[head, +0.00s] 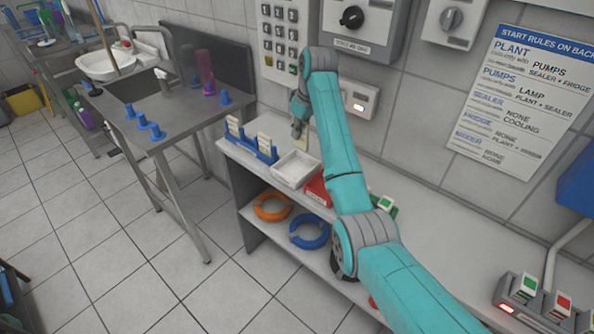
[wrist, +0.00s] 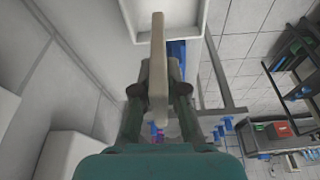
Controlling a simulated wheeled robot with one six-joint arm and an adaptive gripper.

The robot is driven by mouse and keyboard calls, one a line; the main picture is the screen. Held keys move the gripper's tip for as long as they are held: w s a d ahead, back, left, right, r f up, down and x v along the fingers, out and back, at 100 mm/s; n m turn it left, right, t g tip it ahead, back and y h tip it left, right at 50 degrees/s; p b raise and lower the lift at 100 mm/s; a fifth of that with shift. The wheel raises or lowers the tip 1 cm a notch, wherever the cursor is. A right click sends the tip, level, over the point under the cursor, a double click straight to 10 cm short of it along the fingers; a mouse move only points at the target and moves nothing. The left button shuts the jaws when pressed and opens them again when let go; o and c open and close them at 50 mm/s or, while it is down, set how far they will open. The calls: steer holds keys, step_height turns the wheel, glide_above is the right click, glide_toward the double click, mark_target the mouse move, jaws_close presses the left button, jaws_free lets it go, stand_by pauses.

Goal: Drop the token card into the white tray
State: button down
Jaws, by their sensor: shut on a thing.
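My gripper (wrist: 158,90) is shut on the token card (wrist: 158,62), a thin cream piece seen edge-on between the fingers in the wrist view. In the head view the card (head: 301,143) hangs below my gripper (head: 298,128), partly hidden by my arm. The white tray (head: 281,174) sits on the shelf top, just below and to the left of the card in the head view. The tray's rim also shows at the top of the wrist view (wrist: 203,22). The card appears above the tray's back edge; I cannot tell whether it is over the opening.
A blue rack (head: 262,154) with upright cards stands left of the tray. A red tray (head: 318,188) is close on its right. The wall with a switch box (head: 358,99) is behind. Orange (head: 272,206) and blue rings (head: 310,232) lie on the lower shelf.

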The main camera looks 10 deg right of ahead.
mark_target(300, 145)
steer(key=shift+w+d+f, duration=0.15)
steer(key=shift+w+d, duration=0.05)
steer(key=shift+d, duration=0.05)
steer(key=shift+f, duration=2.85)
steer(key=c, duration=1.1)
jaws_free()
steer(key=shift+c, duration=0.2)
steer(key=v, duration=0.7)
steer(key=shift+r, duration=0.25)
